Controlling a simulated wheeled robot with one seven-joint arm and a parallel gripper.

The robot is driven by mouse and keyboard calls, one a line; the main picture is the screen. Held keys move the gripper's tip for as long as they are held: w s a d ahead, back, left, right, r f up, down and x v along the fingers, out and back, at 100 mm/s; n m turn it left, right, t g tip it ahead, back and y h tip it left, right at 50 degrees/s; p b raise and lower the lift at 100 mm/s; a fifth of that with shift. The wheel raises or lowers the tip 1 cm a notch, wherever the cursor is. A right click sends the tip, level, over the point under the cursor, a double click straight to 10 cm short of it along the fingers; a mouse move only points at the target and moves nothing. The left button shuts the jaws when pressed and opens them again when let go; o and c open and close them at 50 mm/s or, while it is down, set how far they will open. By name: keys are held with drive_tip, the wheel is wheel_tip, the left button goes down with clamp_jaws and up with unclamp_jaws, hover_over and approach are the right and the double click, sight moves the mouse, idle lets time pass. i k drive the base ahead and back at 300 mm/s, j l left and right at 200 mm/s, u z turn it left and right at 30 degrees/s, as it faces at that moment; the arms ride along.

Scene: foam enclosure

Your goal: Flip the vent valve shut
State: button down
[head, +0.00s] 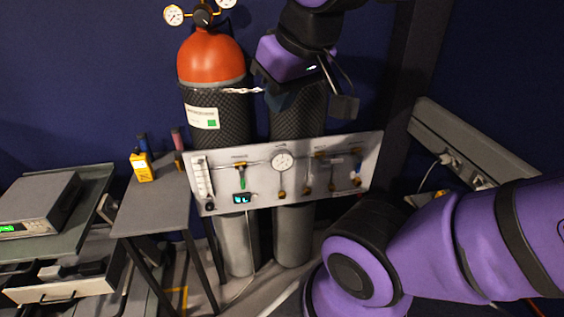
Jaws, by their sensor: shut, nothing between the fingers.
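A pale valve panel (226,203) is fixed in front of two gas cylinders. It carries a round gauge (282,160), a green-handled valve (242,179) on the left and several small brass-coloured valves. One valve (356,170) is near its right end. The labels are too small to read, so I cannot tell which is the vent valve or how its lever stands. My gripper (279,99) is above the panel, in front of the right cylinder. It is dark and partly hidden by my wrist. It is shut and empty, apart from the valves.
An orange-topped cylinder (211,59) with gauges stands behind the panel, left of a second cylinder (294,236). A small table (150,205) with a yellow device (142,167) is at left. A grey wall trunking (470,145) runs at right. My arm covers the lower right.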

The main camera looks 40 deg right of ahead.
sight(323, 161)
drive_tip(key=z, duration=1.3)
drive_tip(key=i+j+u, duration=0.2)
drive_tip(key=j, duration=0.25)
drive_tip(key=i, duration=0.1)
